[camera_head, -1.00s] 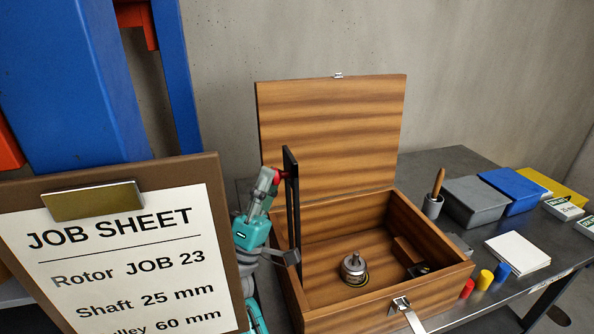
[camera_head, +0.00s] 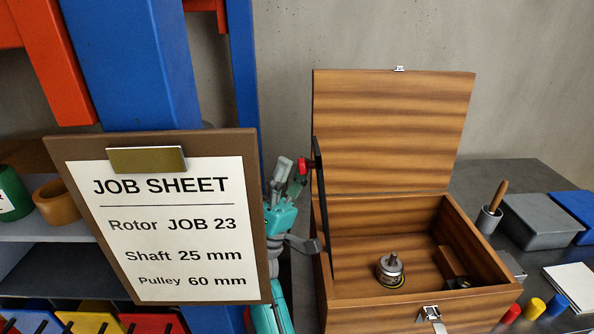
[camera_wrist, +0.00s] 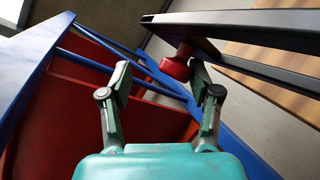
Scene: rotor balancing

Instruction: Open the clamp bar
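The clamp bar (camera_head: 321,200) is a dark, narrow frame standing upright in front of the wooden box's left side, with a red knob (camera_head: 305,165) near its top. My gripper (camera_head: 290,177) is left of the bar, close to the knob. In the wrist view the dark bar (camera_wrist: 270,72) crosses the upper right and the red knob (camera_wrist: 177,66) hangs from its end. My gripper (camera_wrist: 163,82) is open there, its two fingers apart. The knob appears between the fingertips, nearer the right one; I cannot tell whether they touch.
An open wooden box (camera_head: 420,309) holds a small metal rotor (camera_head: 390,269). A job sheet board (camera_head: 181,213) stands at the front left, close to my arm. A blue post (camera_head: 135,70) rises behind it. Tools and boxes lie on the grey bench (camera_head: 510,172) at right.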

